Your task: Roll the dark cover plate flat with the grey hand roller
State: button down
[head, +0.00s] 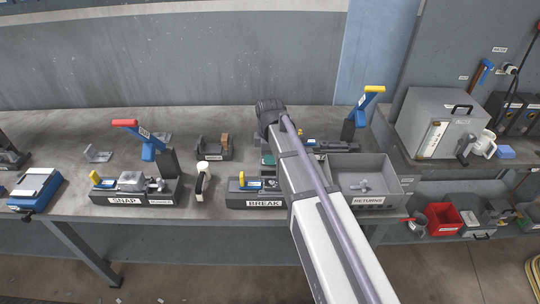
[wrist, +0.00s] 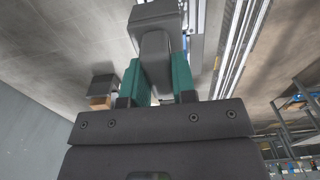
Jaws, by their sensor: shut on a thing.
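My gripper (wrist: 155,85) shows in the wrist view with two teal fingers. They are shut on a dark grey thing with a narrow stem and a wider blocky head (wrist: 154,15), which looks like the grey hand roller. In the head view my arm runs up over the middle of the bench and hides most of the gripper. A bit of teal (head: 268,159) shows beside the arm, above the BREAK station. I cannot pick out the dark cover plate for certain; my arm covers part of the bench there.
The BREAK station (head: 262,203) and grey RETURNS tray (head: 372,198) flank my arm. The SNAP station (head: 125,200) with a red-tipped lever stands left. A holder with a wooden block (head: 214,154) and a blue lever (head: 362,108) stand nearby. A grey cabinet (head: 440,110) is at right.

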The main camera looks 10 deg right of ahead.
jog(key=shift+f+b, duration=1.25)
jog(key=shift+f, duration=0.05)
